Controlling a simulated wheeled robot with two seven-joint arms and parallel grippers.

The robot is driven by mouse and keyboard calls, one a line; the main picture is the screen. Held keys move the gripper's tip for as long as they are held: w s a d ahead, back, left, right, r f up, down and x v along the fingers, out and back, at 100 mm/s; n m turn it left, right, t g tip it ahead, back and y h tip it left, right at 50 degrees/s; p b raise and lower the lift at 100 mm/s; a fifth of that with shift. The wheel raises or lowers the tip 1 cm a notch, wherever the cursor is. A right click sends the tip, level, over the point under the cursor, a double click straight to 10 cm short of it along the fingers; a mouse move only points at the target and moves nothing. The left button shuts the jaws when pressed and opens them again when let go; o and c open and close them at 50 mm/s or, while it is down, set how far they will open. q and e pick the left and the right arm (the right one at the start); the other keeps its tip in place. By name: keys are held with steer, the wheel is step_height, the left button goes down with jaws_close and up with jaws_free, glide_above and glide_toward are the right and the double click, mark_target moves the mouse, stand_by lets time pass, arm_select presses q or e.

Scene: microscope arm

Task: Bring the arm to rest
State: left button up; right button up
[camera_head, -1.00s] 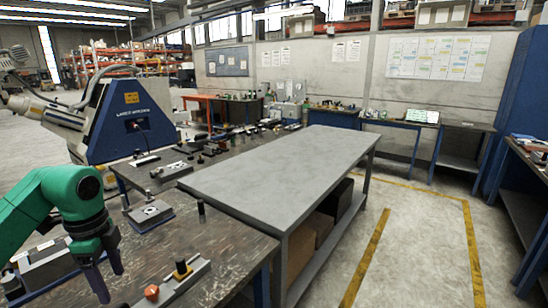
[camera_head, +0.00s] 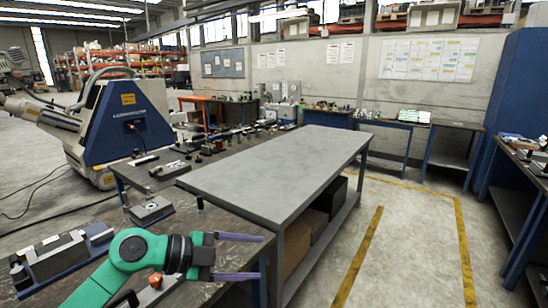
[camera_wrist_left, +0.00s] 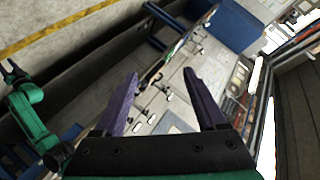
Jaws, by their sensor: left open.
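My left arm (camera_head: 135,250) is green and comes in from the bottom left in the head view. My left gripper (camera_head: 257,258) is open and empty, with its two purple fingers spread and pointing right. It is over the front end of the dark workbench (camera_head: 225,233), beside the near corner of the grey table. In the left wrist view the same fingers (camera_wrist_left: 161,76) are apart with nothing held between them. Another green arm with a dark end (camera_wrist_left: 12,72) shows at the left of that view, too small to tell whether its jaws are open.
A grey-topped table (camera_head: 285,170) stands close to the right of the gripper. Metal fixtures (camera_head: 65,256) and a small block (camera_head: 150,210) sit on the workbench. A blue machine (camera_head: 130,125) stands at the left. The floor (camera_head: 410,240) at the right is free.

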arm_select(q)
step_height(320, 180, up, 5)
steer(key=d+n+t+h, duration=0.1)
steer(key=d+t+h, duration=0.2)
steer(key=h, duration=0.1)
steer(key=w+a+r+n+t+y, duration=0.35)
steer(key=a+n+t+y, duration=0.35)
steer(key=n+t, duration=0.4)
steer(key=s+a+f+n+g+y, duration=0.1)
steer(key=a+f+n+g+y, duration=0.1)
steer(key=a+f+n+y, duration=0.45)
steer(key=s+a+f+n+g+y, duration=0.2)
steer(key=a+f+n+g+y, duration=0.15)
steer(key=a+f, duration=0.65)
steer(key=s+d+f+g, duration=0.3)
steer(key=s+f+g, duration=0.7)
steer(key=s+f, duration=0.85)
step_height(320, 180, down, 21)
steer(key=s+g, duration=0.1)
steer(key=s, duration=0.1)
steer(key=s+a+f+g, duration=0.1)
steer(key=s+a+f, duration=0.2)
steer(key=s+f, duration=1.3)
steer(key=shift+s+f, duration=0.15)
steer(key=shift+s, duration=0.7)
